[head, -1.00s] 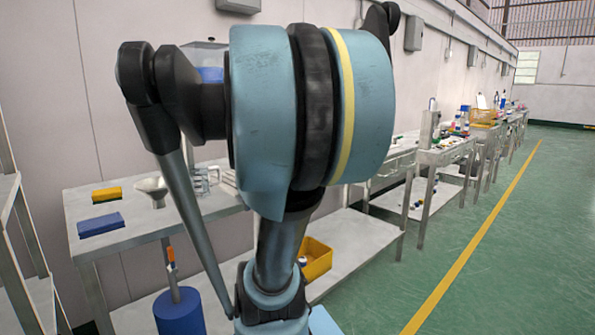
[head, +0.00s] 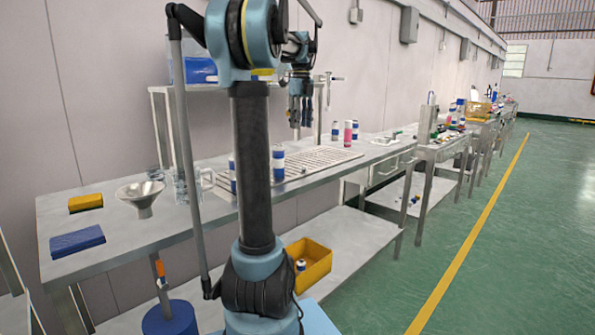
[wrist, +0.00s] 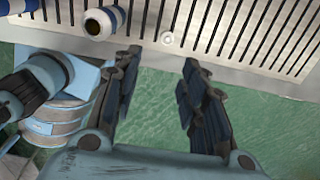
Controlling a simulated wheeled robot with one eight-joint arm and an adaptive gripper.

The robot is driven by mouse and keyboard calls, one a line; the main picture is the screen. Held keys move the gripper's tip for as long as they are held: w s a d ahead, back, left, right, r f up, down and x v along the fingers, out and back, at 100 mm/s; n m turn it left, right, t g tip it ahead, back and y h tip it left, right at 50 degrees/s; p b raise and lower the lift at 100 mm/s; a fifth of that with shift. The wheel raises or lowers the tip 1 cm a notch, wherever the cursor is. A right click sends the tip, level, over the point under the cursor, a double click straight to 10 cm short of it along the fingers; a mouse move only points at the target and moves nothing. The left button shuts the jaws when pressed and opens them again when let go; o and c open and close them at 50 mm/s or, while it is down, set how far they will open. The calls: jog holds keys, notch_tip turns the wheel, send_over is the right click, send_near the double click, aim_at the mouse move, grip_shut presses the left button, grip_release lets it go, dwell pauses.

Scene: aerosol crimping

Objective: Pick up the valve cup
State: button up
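The valve cup, seemingly the small round pale piece (wrist: 167,38), sits at the edge of the slotted tray in the wrist view, just beyond the gap between my fingertips. I cannot make it out surely in the head view. My gripper (wrist: 161,57) is open and empty, its two dark fingers well apart. In the head view my gripper (head: 300,118) hangs above the slotted tray (head: 325,158), pointing down.
A pink can (head: 348,134) and blue and white cans stand at the tray's back. A funnel (head: 141,196), a yellow block (head: 86,202) and a blue block (head: 77,241) are on the left of the table. A yellow bin (head: 311,266) is on the lower shelf.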

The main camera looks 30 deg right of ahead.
jog(key=d, duration=0.1)
send_over(304, 168)
jog(key=w, duration=0.1)
jog(key=shift+m, duration=0.4)
jog(key=f, duration=1.1)
jog(key=shift+a+f, duration=0.2)
jog(key=shift+a, duration=0.05)
jog(key=shift+d+f, duration=0.2)
jog(key=shift+f, duration=1.25)
jog(key=shift+d+f, duration=0.15)
jog(key=shift+f, duration=1.25)
jog(key=c, duration=0.6)
